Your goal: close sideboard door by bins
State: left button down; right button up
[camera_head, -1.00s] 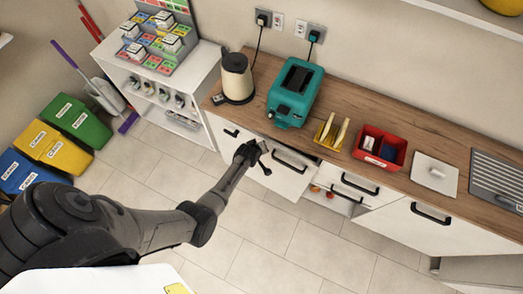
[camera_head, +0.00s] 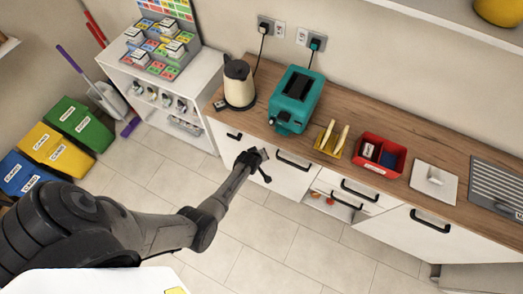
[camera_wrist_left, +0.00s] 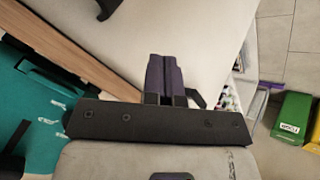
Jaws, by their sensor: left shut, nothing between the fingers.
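The white sideboard stands under the wood counter. Its leftmost door (camera_head: 222,146), with a dark handle (camera_head: 234,136), is at the end nearer the bins. I cannot tell if this door is flush or slightly ajar. My left gripper (camera_head: 264,154) is in front of the sideboard fronts, just right of that handle. In the left wrist view the gripper (camera_wrist_left: 166,76) is shut and empty, over a white panel (camera_wrist_left: 175,35); contact is unclear. The blue (camera_head: 22,172), yellow (camera_head: 55,150) and green (camera_head: 80,124) bins stand at the left. My right gripper is not in view.
The counter (camera_head: 340,110) carries a kettle (camera_head: 239,83), a teal toaster (camera_head: 296,98), a yellow rack (camera_head: 330,142) and a red box (camera_head: 380,152). A white shelf unit (camera_head: 190,92) stands left of the sideboard. An open niche (camera_head: 333,200) shows farther right. Tiled floor in front is clear.

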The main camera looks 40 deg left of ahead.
pick_arm(q)
jog(key=s+d+r+p, duration=0.5)
jog(key=r+p, duration=0.3)
jog(key=p, duration=0.2)
jog(key=shift+d, duration=0.35)
